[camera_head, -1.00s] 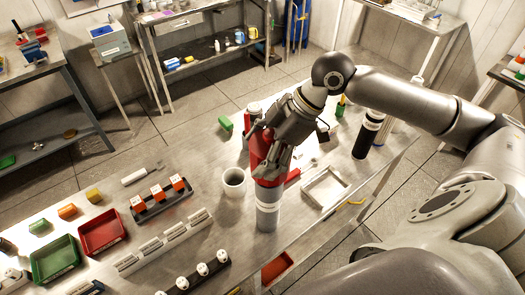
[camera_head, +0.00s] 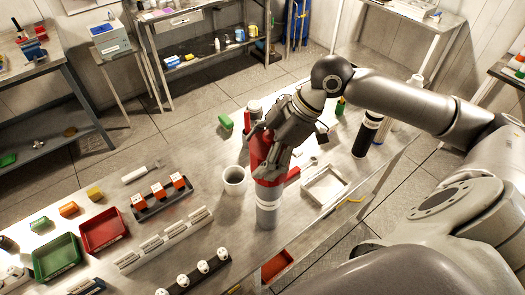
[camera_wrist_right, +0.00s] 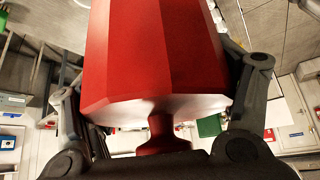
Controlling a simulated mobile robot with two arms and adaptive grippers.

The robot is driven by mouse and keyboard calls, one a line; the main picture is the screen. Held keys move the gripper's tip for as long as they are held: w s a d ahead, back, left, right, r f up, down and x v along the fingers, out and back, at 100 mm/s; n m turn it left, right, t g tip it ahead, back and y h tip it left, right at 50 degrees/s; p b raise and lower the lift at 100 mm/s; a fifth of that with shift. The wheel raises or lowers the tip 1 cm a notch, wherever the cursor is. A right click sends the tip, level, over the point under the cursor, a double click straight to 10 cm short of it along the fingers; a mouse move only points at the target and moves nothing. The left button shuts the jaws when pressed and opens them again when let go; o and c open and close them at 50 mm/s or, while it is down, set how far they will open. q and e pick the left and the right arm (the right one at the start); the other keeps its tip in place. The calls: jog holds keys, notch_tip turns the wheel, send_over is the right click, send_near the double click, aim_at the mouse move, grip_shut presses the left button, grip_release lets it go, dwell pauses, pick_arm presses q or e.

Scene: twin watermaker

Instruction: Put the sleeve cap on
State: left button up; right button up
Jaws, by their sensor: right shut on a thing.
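My right gripper (camera_head: 270,162) is shut on a red faceted cap (camera_head: 267,181). In the wrist view the cap (camera_wrist_right: 155,55) fills the upper middle, with a finger on each side and a short red stem toward the palm. In the head view the red part stands directly over an upright grey cylinder (camera_head: 267,217) with a pale band, on the bench. Their edges meet in the picture, but I cannot tell how firmly the cap is seated. More red shows left of the gripper and to its right, partly hidden by it. My left gripper is not in view.
A white cup (camera_head: 234,181) stands close left of the cylinder. A shallow pale tray (camera_head: 325,186) lies to the right, and a black bottle (camera_head: 367,134) stands behind it. Racks, a red bin (camera_head: 103,231) and a green bin (camera_head: 56,258) occupy the bench's left side.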

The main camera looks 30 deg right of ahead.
jog(key=shift+f+b, duration=0.6)
jog(key=shift+f, duration=1.05)
jog(key=o, duration=1.1)
jog(key=shift+c, duration=0.2)
jog(key=shift+d, duration=0.1)
jog(key=v, duration=0.7)
jog(key=shift+s+f, duration=0.1)
jog(key=shift+v, duration=2.55)
